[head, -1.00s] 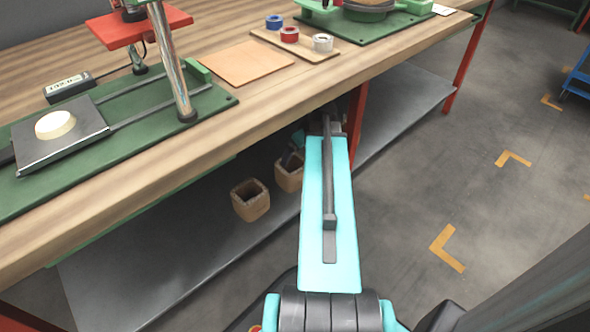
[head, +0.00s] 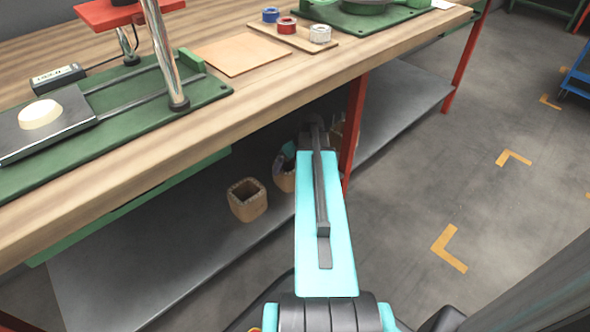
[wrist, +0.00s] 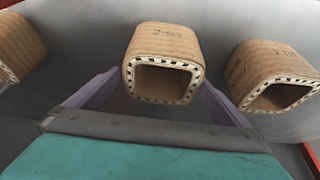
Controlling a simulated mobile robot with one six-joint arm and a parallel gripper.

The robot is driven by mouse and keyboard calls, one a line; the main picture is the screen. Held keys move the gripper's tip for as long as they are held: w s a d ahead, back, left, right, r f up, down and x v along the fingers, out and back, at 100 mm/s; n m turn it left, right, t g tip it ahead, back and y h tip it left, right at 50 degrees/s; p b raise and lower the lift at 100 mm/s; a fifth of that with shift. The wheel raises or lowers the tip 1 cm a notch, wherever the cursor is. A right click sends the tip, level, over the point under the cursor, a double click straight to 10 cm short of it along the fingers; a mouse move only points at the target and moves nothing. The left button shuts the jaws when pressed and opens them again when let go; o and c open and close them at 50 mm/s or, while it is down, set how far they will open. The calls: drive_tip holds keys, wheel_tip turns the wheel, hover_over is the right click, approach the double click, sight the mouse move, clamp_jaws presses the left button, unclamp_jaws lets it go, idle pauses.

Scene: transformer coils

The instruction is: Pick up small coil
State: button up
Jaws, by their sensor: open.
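Several tan, square, hollow coils with dotted rims show in the wrist view. The middle coil (wrist: 165,62) has its opening facing me and sits between and just beyond the fingers of my gripper (wrist: 160,88), which are spread apart. I cannot tell whether a finger touches it. A right coil (wrist: 278,75) is tilted in the picture, and a left coil (wrist: 20,48) is cut off by the edge. In the head view one coil (head: 247,201) stands clear on the lower shelf; another coil (head: 284,182) is partly hidden by my arm. Which is the small one is unclear.
The grey lower shelf (head: 150,245) lies under a wooden bench top (head: 150,140). A red bench leg (head: 354,115) stands close to the right of my arm. Tape rolls (head: 287,25) and a green-based fixture (head: 200,95) are on the bench.

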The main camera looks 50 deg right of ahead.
sight(288, 167)
drive_tip(key=shift+b+x, duration=1.75)
drive_tip(key=shift+x, duration=0.9)
drive_tip(key=shift+a, duration=0.1)
drive_tip(key=c, duration=1.2)
